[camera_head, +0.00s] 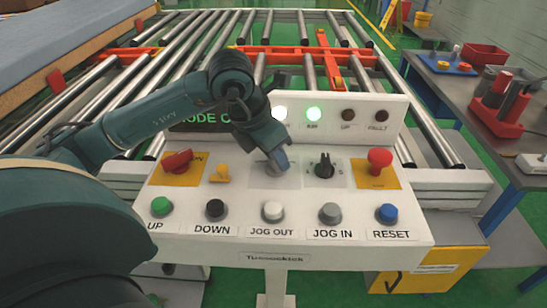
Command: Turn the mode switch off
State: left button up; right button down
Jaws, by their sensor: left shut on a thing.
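A white control panel (205,249) stands in front of me. My left gripper (277,163) reaches down onto its upper row, over a grey-labelled spot between the yellow switch (222,174) and the black rotary knob (324,166). It is shut on the control there, which seems to be the mode switch; the fingers hide the control, so its setting cannot be read. A dark display (203,122) shows green text beginning "MODE O", the rest hidden by my arm. My right gripper is not in view.
A red rotary switch (177,162) and a red mushroom button (380,158) sit at the panel's ends. Several push buttons, such as JOG OUT (273,211), line the front. A roller conveyor (309,72) lies behind; a workbench (464,104) stands right.

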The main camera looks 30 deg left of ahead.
pick_arm(q)
jog(key=shift+n+y+b, duration=0.4)
jog(key=shift+n, duration=0.8)
jog(key=o, duration=1)
jog(key=shift+r, duration=0.1)
jog(key=p+v, duration=0.1)
jog(key=v, duration=1.2)
jog(key=shift+s+d, duration=0.15)
